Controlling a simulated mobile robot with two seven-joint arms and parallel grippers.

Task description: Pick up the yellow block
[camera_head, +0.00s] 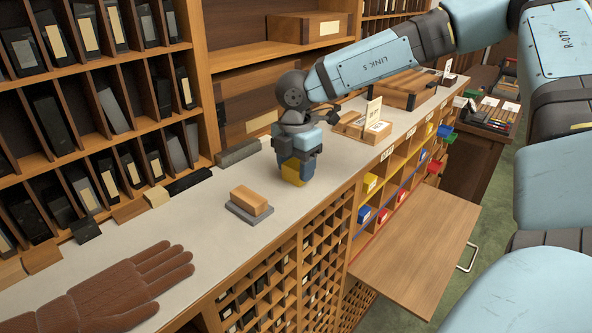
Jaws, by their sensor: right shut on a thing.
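My right gripper (297,170) comes down from the upper right over the pale counter (205,225). It is shut on a yellow block (292,175), whose lower part shows between and below the fingers. The fingers hide the rest of the block. I cannot tell whether the block still touches the counter. My left gripper is not in view.
A wooden block on a grey base (250,203) sits left of the gripper. A brown hand-shaped object (110,290) lies at lower left. Shelves (90,110) stand behind. A wooden board (420,245) juts out in front. Coloured blocks (370,182) sit in compartments below the counter edge.

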